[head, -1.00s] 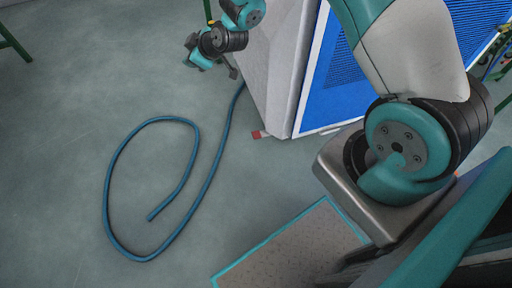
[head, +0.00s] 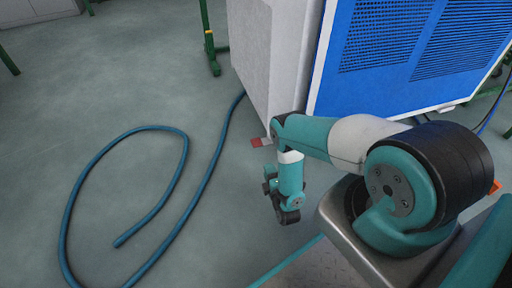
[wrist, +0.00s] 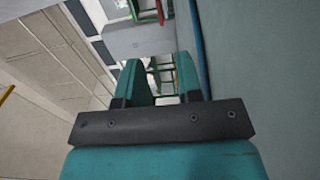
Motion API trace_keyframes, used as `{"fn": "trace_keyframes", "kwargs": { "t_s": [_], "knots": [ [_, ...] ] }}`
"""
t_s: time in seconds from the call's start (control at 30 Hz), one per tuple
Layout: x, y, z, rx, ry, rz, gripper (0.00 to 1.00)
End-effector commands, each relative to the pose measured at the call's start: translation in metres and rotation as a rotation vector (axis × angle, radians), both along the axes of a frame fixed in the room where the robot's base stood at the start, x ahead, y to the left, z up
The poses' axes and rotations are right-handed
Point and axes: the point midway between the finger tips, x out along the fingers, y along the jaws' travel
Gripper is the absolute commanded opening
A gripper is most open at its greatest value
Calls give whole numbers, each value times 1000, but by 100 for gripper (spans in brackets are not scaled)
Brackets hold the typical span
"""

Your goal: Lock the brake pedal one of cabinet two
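A white and blue cabinet (head: 400,60) stands at the upper right of the head view, its pale side (head: 268,55) facing left. A small red pedal-like part (head: 262,142) sticks out at floor level by its lower left corner. An orange-red part (head: 495,187) shows at the right, partly hidden behind my arm. My gripper (head: 288,215) hangs low in front of the cabinet, apart from the red part and nearer to me. In the wrist view my gripper (wrist: 158,65) has its two fingers apart with nothing between them. No cabinet number is readable.
A blue hose (head: 170,165) loops over the floor at left and runs to the cabinet's side. A green stand (head: 210,45) is behind the cabinet's left. The grey floor at left is otherwise clear. The wrist view shows a grey box (wrist: 140,40) and a blue tube (wrist: 197,45).

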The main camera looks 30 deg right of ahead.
Motion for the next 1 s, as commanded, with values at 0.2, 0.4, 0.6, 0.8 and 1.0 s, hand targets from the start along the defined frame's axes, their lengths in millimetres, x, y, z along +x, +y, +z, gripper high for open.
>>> {"fn": "trace_keyframes", "kwargs": {
  "t_s": [0.2, 0.4, 0.6, 0.8, 1.0],
  "knots": [
    [47, -14, -4, 0, -5, -2, 33],
    [92, -27, -4, 1, -5, -2, 33],
    [128, -38, -4, 1, -3, -2, 33],
    [147, -43, -2, 2, -1, -2, 33],
    [151, -44, 0, 1, 1, -1, 33]
  ]
}}
